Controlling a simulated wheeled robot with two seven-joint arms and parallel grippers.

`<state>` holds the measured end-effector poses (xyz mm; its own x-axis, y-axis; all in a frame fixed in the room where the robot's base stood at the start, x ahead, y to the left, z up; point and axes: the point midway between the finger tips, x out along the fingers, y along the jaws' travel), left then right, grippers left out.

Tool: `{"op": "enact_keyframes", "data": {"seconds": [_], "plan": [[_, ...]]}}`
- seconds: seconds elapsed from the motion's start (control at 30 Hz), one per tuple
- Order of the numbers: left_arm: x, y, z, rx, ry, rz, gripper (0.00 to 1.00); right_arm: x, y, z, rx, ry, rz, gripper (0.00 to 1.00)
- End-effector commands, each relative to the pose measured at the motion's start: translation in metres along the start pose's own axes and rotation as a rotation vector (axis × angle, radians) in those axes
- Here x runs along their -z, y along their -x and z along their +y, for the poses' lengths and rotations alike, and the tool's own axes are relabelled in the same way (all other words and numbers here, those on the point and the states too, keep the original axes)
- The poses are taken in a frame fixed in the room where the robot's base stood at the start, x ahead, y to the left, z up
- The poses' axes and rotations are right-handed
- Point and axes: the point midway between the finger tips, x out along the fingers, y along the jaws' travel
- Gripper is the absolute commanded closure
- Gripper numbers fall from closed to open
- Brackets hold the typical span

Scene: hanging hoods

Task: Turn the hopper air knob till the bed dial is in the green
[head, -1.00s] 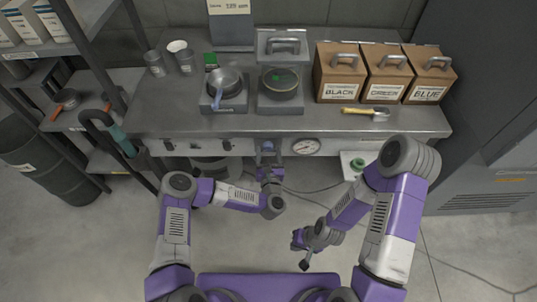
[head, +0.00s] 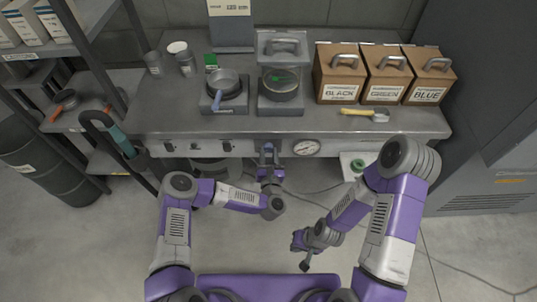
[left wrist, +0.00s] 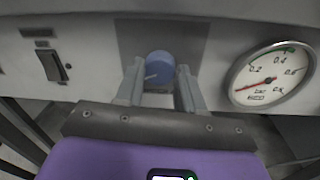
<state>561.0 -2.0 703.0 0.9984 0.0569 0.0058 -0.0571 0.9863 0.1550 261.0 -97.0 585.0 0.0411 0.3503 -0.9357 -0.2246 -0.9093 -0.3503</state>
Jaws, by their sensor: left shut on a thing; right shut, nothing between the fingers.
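A round blue knob (left wrist: 160,68) sits on a dark plate on the bench's front panel in the left wrist view. No readable label shows by it. My left gripper (left wrist: 160,90) has its fingers on both sides of the knob and is shut on it. In the head view my left gripper (head: 268,152) is at the bench front and hides the knob. The dial (left wrist: 272,75), marked in bar, is to the right of the knob. My right gripper (head: 304,262) is shut and empty, low over the floor.
A dark switch (left wrist: 52,65) is left of the knob. A shelf rack and barrel (head: 45,160) stand at left. The floor at right is mostly clear.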

Motion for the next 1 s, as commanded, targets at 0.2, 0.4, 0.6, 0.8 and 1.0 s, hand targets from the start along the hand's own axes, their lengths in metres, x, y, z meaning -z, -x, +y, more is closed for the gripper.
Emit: {"op": "enact_keyframes", "data": {"seconds": [0.2,0.4,0.6,0.8,1.0], "plan": [[0.0007,0.0000,-0.0002,-0.001,-0.163,-0.008,0.93,0.0000,0.0004,-0.0001,0.000,0.000,0.000,1.00],[0.0010,0.0000,-0.0009,-0.001,-0.352,-0.020,0.93,0.0000,0.0013,-0.0005,0.000,0.000,0.000,1.00],[0.0014,0.0000,-0.0010,-0.003,-0.543,-0.031,0.93,-0.0001,0.0027,-0.0010,0.000,0.000,0.000,1.00],[0.0019,0.0000,-0.0010,-0.004,-0.734,-0.041,0.93,-0.0001,0.0042,-0.0016,0.000,0.000,0.000,1.00],[0.0026,0.0001,-0.0013,-0.003,-0.923,-0.052,0.93,-0.0002,0.0060,-0.0022,0.000,0.000,0.000,1.00]]}}
